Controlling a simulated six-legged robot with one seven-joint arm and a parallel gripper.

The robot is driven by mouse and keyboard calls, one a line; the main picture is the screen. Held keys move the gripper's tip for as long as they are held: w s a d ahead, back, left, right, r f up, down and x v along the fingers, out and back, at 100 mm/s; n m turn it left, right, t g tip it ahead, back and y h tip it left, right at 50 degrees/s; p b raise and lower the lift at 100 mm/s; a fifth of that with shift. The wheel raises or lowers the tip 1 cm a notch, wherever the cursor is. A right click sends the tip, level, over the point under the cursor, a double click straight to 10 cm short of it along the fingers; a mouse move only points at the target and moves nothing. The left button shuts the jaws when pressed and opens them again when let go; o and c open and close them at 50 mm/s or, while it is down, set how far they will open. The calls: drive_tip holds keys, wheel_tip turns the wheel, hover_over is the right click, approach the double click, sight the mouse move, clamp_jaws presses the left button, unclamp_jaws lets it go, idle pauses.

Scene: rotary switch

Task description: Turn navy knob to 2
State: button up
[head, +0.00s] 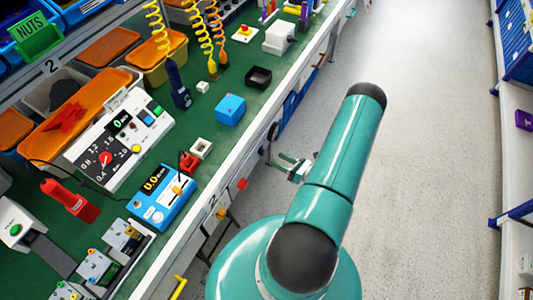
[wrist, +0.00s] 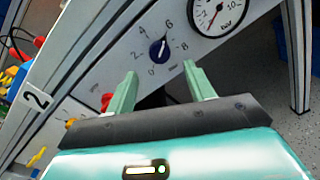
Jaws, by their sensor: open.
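The navy knob (wrist: 158,50) sits on a pale panel, inside a printed dial running 0, 2, 4, 6, 8. The 2 (wrist: 137,54) is left of the knob. A small light mark on the knob seems to face the upper right, towards the 6, but it is tiny. My gripper (wrist: 160,73) is open and empty, its two green fingers spread below and either side of the knob in the wrist view, apart from it. In the head view my gripper (head: 288,166) is small beside the bench edge, partly behind my arm; the knob is hidden there.
A round white gauge (wrist: 218,12) is on the panel right of the dial. A red part (wrist: 106,101) shows beside the left finger. The green bench (head: 232,147) carries a blue box (head: 231,109) and several devices. The floor (head: 430,160) at right is clear.

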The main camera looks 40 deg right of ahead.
sight(264, 152)
drive_tip(key=x, duration=0.6)
drive_tip(key=shift+w, duration=0.15)
drive_tip(key=c, duration=1)
